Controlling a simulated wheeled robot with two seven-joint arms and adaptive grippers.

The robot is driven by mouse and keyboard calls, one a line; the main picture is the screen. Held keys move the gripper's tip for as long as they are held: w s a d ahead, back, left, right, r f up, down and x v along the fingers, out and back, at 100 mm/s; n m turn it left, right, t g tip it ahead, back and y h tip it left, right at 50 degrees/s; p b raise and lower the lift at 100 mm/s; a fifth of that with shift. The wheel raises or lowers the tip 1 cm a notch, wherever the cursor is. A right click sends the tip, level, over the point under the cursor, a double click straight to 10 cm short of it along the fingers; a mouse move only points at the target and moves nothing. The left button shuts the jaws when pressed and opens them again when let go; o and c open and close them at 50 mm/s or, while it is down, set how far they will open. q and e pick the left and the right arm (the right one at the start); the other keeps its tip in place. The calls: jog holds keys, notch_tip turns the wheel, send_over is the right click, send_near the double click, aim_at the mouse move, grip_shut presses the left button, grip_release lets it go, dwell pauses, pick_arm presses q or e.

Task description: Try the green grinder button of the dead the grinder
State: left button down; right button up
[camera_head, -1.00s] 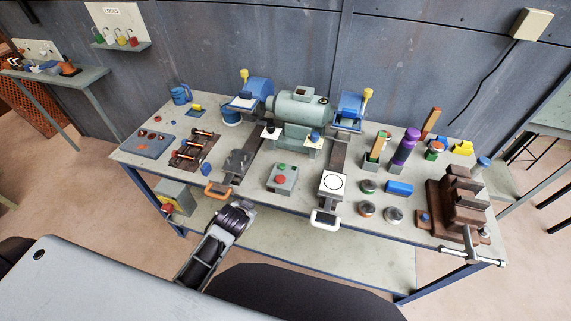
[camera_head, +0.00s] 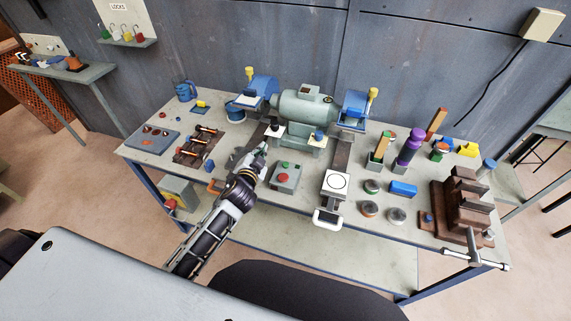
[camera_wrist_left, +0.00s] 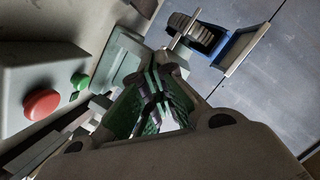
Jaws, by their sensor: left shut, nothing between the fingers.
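The grinder (camera_head: 303,108) is a grey-green motor with blue wheel guards, standing at the back middle of the bench. In front of it is a grey switch box (camera_head: 286,180) with a red button and a small green button. The wrist view shows the red button (camera_wrist_left: 41,103) and the green button (camera_wrist_left: 79,81) at the left. My left gripper (camera_head: 262,150) is shut and empty, just left of and behind the switch box, apart from the buttons. Its fingers (camera_wrist_left: 160,95) also fill the middle of the wrist view. My right gripper is not in view.
A slide with a white plate (camera_head: 335,184) stands right of the switch box. A brown vise (camera_head: 462,205) is at the right end. A rack of tools (camera_head: 198,146) lies at the left. Several small cans and blocks stand right of the middle.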

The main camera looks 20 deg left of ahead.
pick_arm(q)
jog(key=w+d+r+m+g+h, duration=0.1)
jog(key=w+d+r+m+h, duration=0.3)
jog(key=d+r+m+h, duration=1.45)
jog(key=w+a+f+m+g+y, duration=0.1)
jog(key=a+f+m+g+y, duration=0.7)
jog(key=a+f+m, duration=0.3)
notch_tip(320, 180, down, 3)
jog(key=shift+w+f+y, duration=0.15)
jog(key=shift+w+y, duration=0.1)
jog(key=shift+y, duration=0.6)
jog(key=shift+a+f, duration=0.1)
